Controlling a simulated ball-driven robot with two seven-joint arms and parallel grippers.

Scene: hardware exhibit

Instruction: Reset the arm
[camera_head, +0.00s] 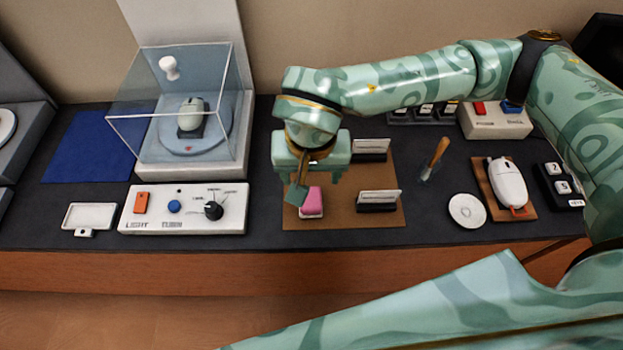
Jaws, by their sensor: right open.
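My right arm comes in from the right and bends down over the brown mat (343,214). My right gripper (314,184) points down at the mat's left side and is open. A pink block (312,203) stands on the mat just below and in front of the fingers. I cannot tell whether a finger touches it. Part of the mat is hidden by the gripper. My left gripper is not in view.
Left of the gripper are a control panel (232,195) with knob and buttons, and a clear case (125,97) over a mouse. Two card holders (377,207) stand on the mat. Right lie a brush (436,155), a white disc (467,211) and a white mouse (508,184).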

